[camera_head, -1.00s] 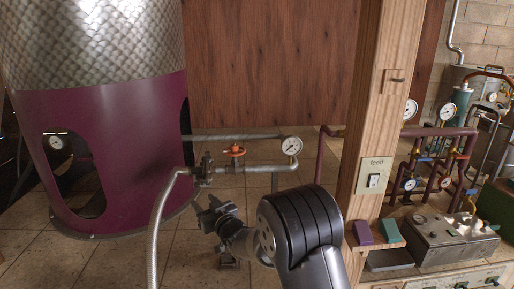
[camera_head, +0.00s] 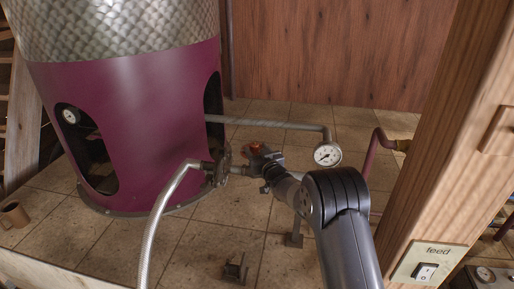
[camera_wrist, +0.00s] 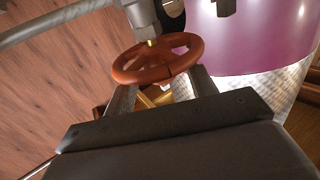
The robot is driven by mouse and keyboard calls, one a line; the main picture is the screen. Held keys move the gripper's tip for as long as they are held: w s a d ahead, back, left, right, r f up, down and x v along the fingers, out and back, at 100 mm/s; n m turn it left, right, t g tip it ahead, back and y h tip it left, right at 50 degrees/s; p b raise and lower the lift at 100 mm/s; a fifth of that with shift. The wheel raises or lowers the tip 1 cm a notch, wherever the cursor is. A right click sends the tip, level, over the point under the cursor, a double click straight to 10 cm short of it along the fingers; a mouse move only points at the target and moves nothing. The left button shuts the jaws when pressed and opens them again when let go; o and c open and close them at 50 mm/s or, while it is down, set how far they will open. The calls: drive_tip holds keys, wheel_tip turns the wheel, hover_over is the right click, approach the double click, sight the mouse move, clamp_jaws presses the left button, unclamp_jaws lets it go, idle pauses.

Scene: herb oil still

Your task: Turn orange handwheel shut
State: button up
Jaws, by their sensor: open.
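The orange handwheel (camera_head: 256,146) shows as a small patch on the pipe right of the maroon vessel, partly hidden by my gripper (camera_head: 262,160). In the wrist view the handwheel (camera_wrist: 158,71) is a round rim with spokes and a brass hub. My gripper (camera_wrist: 161,86) is open there, with one finger at each side of the wheel's near part. The fingers overlap the rim in the picture; I cannot tell whether they touch it.
A pressure gauge (camera_head: 327,154) is on the pipe to the right. A braided hose (camera_head: 160,215) curves down at the left of my arm. The maroon vessel (camera_head: 135,120) stands behind left. A wooden post with a feed switch (camera_head: 425,272) is at the right.

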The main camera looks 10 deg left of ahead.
drive_tip(key=shift+w+a, duration=0.2)
drive_tip(key=c, duration=1)
drive_tip(key=shift+o, duration=0.2)
